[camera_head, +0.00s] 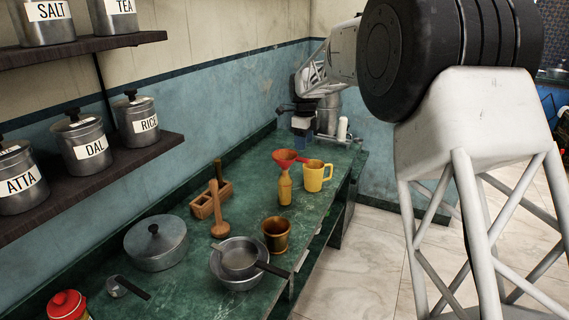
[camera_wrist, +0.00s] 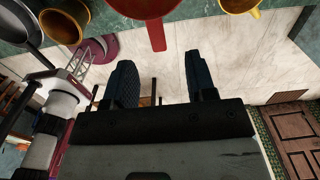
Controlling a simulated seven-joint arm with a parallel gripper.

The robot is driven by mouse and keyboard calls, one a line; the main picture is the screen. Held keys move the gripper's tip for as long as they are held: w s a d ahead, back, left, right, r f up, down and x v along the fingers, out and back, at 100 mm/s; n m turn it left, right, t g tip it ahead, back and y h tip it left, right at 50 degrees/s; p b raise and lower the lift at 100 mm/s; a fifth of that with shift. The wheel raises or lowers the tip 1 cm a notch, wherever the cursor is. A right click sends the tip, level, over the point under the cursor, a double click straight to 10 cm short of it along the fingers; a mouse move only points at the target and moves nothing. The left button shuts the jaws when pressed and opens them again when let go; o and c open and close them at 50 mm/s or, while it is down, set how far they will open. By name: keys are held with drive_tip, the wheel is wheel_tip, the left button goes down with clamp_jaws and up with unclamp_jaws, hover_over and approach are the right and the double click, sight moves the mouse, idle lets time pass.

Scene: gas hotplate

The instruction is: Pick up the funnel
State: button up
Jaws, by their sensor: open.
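The red funnel (camera_head: 285,157) sits in the mouth of a yellow-brown bottle (camera_head: 285,187) on the green counter, with its handle pointing right. My gripper (camera_head: 302,133) shows small in the head view, just above and beyond the funnel in the picture. In the wrist view my gripper (camera_wrist: 158,60) has its two dark fingers wide apart and empty. The handle's end lies in line with the gap; I cannot tell the depth between them.
A yellow mug (camera_head: 317,175) stands close to the right of the bottle. A brass cup (camera_head: 276,235), pans (camera_head: 237,262), a lidded pot (camera_head: 156,243) and a wooden masher (camera_head: 219,204) stand nearer. Shelves with canisters (camera_head: 80,147) line the left wall. The counter edge is close on the right.

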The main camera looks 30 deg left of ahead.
sight(302, 160)
drive_tip(key=shift+f, duration=0.1)
drive_tip(key=shift+f, duration=1.25)
drive_tip(key=shift+f, duration=0.1)
drive_tip(key=shift+s+f, duration=0.2)
drive_tip(key=shift+f, duration=2.25)
drive_tip(key=shift+c, duration=0.5)
clamp_jaws()
